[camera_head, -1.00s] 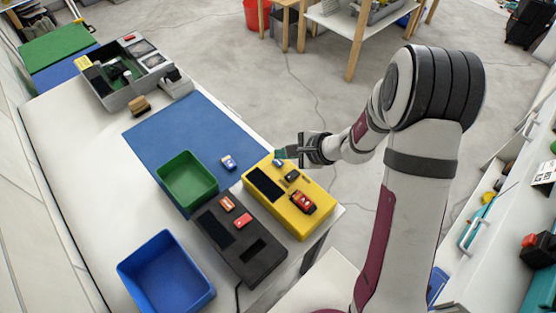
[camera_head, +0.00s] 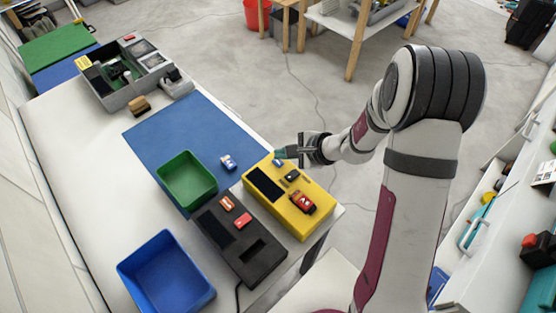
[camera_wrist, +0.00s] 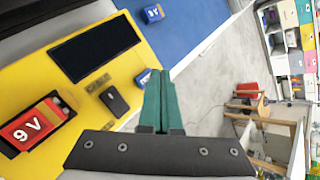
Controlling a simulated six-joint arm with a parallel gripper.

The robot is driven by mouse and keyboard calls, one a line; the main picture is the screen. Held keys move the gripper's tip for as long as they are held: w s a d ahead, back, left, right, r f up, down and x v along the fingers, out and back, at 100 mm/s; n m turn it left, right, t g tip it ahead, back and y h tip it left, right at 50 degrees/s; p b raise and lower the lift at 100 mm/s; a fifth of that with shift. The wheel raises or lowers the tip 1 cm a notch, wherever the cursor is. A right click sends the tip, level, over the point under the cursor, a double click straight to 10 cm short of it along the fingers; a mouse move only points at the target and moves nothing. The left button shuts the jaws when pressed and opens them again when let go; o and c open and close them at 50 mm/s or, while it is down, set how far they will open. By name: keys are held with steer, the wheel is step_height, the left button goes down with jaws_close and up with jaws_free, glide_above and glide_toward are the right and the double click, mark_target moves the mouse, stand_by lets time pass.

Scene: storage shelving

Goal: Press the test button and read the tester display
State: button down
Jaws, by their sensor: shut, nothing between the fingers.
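The yellow tester (camera_head: 283,210) lies at the table's right edge. Its dark display (camera_head: 266,184) shows no readable figures; it also looks blank in the wrist view (camera_wrist: 95,48). A small dark button-like part (camera_wrist: 115,100) sits beside the display, and also shows in the head view (camera_head: 292,176). A red 9V battery (camera_wrist: 36,126) lies in a dark holder on the tester. My gripper (camera_head: 279,153) is shut and empty, near the tester's far right edge. Its green fingertips (camera_wrist: 160,76) partly hide a small blue item (camera_wrist: 142,78) and are to the right of the button.
A dark tester (camera_head: 228,250) with orange and red batteries is beside the yellow one. A green bin (camera_head: 188,204) and a blue bin (camera_head: 140,270) stand left. A blue battery (camera_head: 228,162) lies on the blue mat (camera_head: 175,130). A grey organiser (camera_head: 117,102) stands further back.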

mark_target(282, 163)
steer(key=shift+f, duration=0.4)
steer(key=shift+f, duration=0.35)
stand_by(0.6)
stand_by(0.3)
steer(key=shift+r, duration=0.8)
steer(key=shift+r, duration=2.5)
